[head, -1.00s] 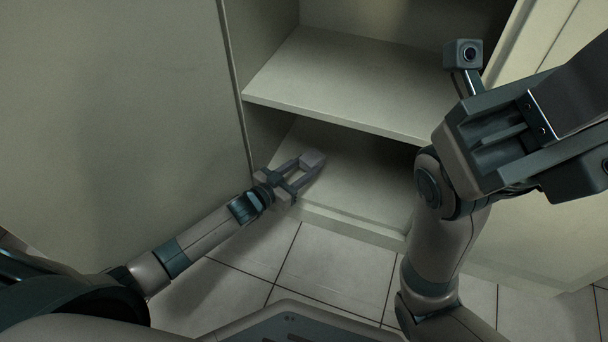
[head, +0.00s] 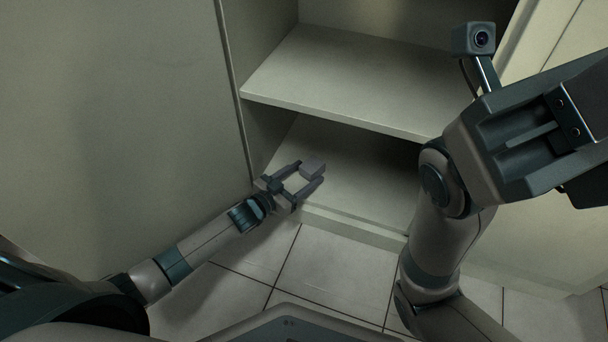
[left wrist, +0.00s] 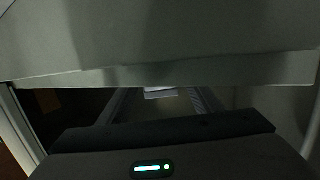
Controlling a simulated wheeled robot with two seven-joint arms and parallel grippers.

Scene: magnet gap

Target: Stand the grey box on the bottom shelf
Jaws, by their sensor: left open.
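The small grey box (head: 313,168) stands on the bottom shelf (head: 350,190), near its front left part. It also shows as a small pale patch in the left wrist view (left wrist: 160,93), mostly hidden under the upper board. My left gripper (head: 309,174) is open, with its fingers on either side of the box. I cannot tell whether a finger still touches it. My right arm (head: 440,230) fills the right side of the head view; its fingers do not show.
The upper shelf (head: 350,85) lies right above, and its front edge crosses the left wrist view (left wrist: 160,72). The cabinet's left side panel (head: 120,110) is close to my left arm. The bottom shelf is clear right of the box. Tiled floor (head: 320,265) lies in front.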

